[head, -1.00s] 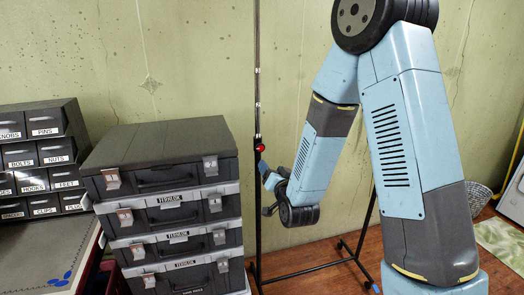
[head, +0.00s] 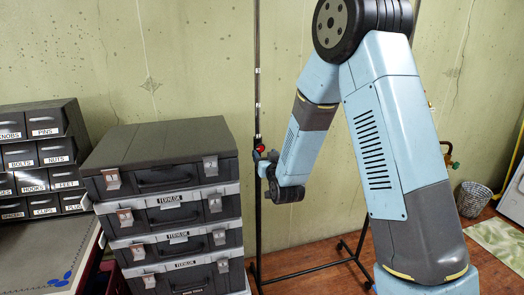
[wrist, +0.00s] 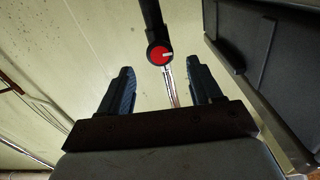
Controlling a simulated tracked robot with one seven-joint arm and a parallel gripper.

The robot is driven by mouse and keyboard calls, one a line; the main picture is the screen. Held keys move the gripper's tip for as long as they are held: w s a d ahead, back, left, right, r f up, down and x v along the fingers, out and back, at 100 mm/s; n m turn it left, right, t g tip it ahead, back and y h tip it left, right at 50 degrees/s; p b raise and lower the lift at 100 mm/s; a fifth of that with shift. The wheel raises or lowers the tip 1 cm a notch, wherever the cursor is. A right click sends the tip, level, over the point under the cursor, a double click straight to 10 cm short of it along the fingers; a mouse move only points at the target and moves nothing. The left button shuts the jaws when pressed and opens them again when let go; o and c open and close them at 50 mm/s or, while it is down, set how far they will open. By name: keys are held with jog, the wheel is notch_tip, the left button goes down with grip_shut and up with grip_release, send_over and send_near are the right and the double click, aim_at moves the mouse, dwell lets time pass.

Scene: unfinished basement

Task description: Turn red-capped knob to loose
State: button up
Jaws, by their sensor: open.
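In the wrist view the knob (wrist: 160,54) is a round red face with a dark rim and a white mark pointing right. My gripper (wrist: 158,88) is open and empty there. Its two blue-grey fingers stand apart, one to each side of the knob's line, with the knob beyond their tips. In the head view my gripper (head: 262,158) is close beside the knob, partly hidden by my wrist. I cannot tell if a finger touches it.
A stack of dark cases (head: 165,160) stands left of the post; a dark case (wrist: 265,75) also fills the right of the wrist view. The post's black foot frame (head: 310,270) spreads over the wooden floor. A wire basket (head: 473,198) stands at the right.

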aim_at(261, 148)
jog(key=shift+x, duration=2.55)
jog(key=c, duration=1)
